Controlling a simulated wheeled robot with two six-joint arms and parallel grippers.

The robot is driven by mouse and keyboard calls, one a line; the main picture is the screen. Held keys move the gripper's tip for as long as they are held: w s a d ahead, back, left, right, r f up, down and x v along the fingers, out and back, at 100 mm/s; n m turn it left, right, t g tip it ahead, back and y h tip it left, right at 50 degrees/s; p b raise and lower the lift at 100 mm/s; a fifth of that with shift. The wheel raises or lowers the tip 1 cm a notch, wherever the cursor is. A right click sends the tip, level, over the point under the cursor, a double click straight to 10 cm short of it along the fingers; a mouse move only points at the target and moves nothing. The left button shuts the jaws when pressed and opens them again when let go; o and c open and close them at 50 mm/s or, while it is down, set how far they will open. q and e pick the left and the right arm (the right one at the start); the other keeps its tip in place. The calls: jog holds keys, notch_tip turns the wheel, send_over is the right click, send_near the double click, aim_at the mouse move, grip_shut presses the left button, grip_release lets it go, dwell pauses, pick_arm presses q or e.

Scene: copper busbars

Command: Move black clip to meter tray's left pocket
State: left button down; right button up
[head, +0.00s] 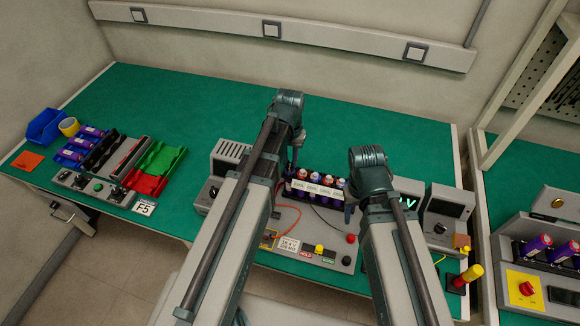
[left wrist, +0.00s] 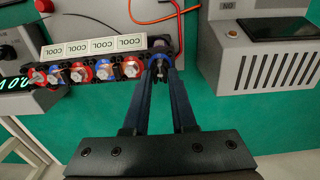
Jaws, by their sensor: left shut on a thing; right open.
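My left gripper (head: 295,165) points down at the left end of the dark cell holder (head: 318,200). A thin black lead (head: 327,220) runs over the grey station below. My right gripper (head: 350,205) is open at the right end of the holder, partly hidden by its arm. The meter (head: 267,238) is mostly behind my left arm; its tray's left pocket cannot be made out.
An orange lead (head: 290,210) curves over the station. A vented grey box (head: 229,155) stands left of my left arm, and another box (head: 447,210) stands right. Coloured trays (head: 160,158) lie further left. The green bench (head: 190,95) is clear behind.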

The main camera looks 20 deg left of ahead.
aim_at(290, 162)
pick_arm(q)
jog(key=shift+r+p, duration=1.85)
jog(key=shift+r, duration=0.2)
jog(key=shift+f, duration=0.1)
